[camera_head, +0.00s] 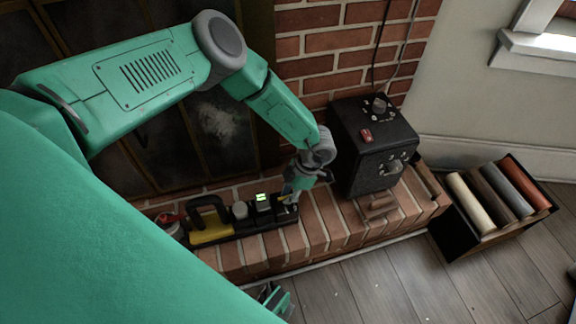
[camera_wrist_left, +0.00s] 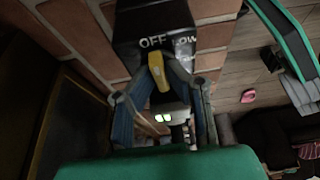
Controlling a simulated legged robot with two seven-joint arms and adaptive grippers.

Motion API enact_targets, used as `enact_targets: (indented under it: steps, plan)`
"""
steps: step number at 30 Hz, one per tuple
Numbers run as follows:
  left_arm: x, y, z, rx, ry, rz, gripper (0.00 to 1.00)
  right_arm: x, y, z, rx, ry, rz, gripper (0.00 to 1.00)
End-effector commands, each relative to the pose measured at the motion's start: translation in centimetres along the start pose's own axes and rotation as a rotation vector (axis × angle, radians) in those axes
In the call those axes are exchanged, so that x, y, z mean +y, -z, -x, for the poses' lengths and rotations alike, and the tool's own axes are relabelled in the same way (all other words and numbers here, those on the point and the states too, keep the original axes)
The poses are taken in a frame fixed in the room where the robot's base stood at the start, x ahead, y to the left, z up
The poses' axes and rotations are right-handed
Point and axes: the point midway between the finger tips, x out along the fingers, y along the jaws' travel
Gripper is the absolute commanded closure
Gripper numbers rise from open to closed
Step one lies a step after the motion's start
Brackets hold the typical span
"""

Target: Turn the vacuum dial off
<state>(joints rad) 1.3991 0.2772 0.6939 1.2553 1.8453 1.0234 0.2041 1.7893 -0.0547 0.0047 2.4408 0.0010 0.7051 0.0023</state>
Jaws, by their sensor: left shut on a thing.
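The vacuum dial (camera_wrist_left: 158,76) is a yellow knob below the white OFF and LOW lettering on a black housing (camera_wrist_left: 150,18) in the left wrist view. Its upper end lies just under the word OFF. My left gripper (camera_wrist_left: 163,80) is shut on the dial, with a finger on each side of it. In the head view my left gripper (camera_head: 289,192) is at the right end of a long black unit (camera_head: 232,230) on the brick hearth, and a little yellow shows by its fingertips. The lettering cannot be read there.
A black box with knobs (camera_head: 372,150) stands on the hearth (camera_head: 325,222) close right of my left gripper. A crate (camera_head: 455,238) of coloured rolls stands on the floor at the right. A small green light (camera_head: 262,198) shows on the unit. The wooden floor (camera_head: 400,285) in front is mostly clear.

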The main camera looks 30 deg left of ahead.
Motion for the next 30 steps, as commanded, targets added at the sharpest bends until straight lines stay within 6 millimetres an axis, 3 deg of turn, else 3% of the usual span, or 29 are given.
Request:
enact_targets:
  steps: [7,9,10,22,30]
  plan:
    - [0.1,-0.1,0.0,-0.003,-0.002,0.003,1.00,0.0,0.0,0.0,0.000,0.000,0.000,0.59]
    - [0.1,0.0,0.0,-0.002,-0.002,0.002,0.71,0.0,0.0,0.0,0.000,0.000,0.000,0.59]
    - [0.1,0.0,0.0,-0.002,-0.002,0.002,0.69,0.0,0.0,0.0,0.000,0.000,0.000,0.59]
    - [0.1,0.0,0.7,-0.002,-0.002,0.001,0.69,0.0,-0.2,0.1,0.003,0.000,0.000,0.59]
    - [0.1,-0.1,5.9,-0.004,-0.002,0.001,0.69,0.0,-0.1,0.1,0.003,0.000,0.000,0.59]
